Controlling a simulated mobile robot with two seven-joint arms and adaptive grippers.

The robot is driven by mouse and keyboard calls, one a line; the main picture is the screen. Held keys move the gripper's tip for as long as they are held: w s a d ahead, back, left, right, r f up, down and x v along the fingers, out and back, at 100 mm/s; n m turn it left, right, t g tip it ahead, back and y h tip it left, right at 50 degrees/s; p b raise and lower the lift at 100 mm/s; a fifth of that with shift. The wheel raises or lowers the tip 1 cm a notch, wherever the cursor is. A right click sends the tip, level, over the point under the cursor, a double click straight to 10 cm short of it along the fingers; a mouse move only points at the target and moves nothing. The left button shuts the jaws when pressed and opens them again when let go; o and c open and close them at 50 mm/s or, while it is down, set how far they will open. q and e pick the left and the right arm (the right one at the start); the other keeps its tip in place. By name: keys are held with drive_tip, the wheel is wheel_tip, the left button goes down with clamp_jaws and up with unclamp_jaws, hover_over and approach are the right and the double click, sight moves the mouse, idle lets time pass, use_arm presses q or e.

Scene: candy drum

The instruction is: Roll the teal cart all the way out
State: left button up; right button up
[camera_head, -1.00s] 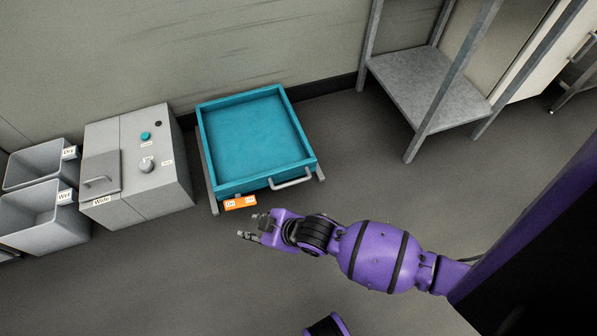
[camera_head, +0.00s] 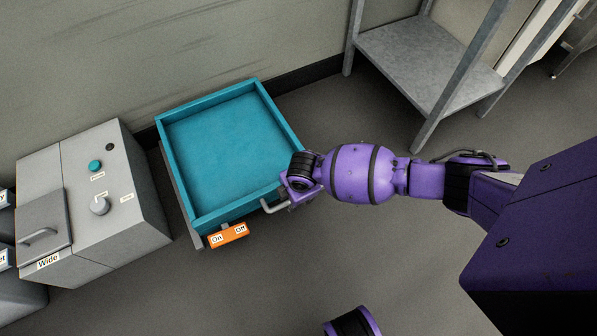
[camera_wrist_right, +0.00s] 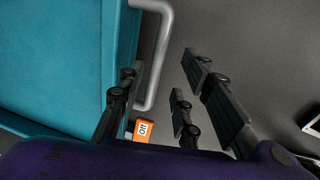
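The teal cart (camera_head: 222,130) is a shallow open tray by the back wall, and its side fills the left of the right wrist view (camera_wrist_right: 60,60). Its grey bar handle (camera_head: 272,208) is on the front side. My right gripper (camera_head: 288,197) is at the handle's right end in the head view, its fingers mostly hidden there. In the right wrist view its fingers (camera_wrist_right: 165,100) are apart, with the handle (camera_wrist_right: 151,65) appearing between them, nearer the left finger. Contact cannot be told. My left gripper is not in view.
A grey machine (camera_head: 95,200) with a knob stands left of the cart. A metal shelf (camera_head: 425,60) stands at the back right. The floor in front of the cart (camera_head: 230,295) is clear.

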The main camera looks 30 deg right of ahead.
drive_tip(key=f, duration=0.2)
drive_tip(key=w+f+b, duration=0.1)
drive_tip(key=f, duration=0.1)
drive_tip(key=shift+w+a+b, duration=0.1)
drive_tip(key=shift+w+b, duration=0.05)
drive_tip(key=shift+b, duration=0.15)
drive_tip(key=shift+r, duration=0.1)
clamp_jaws()
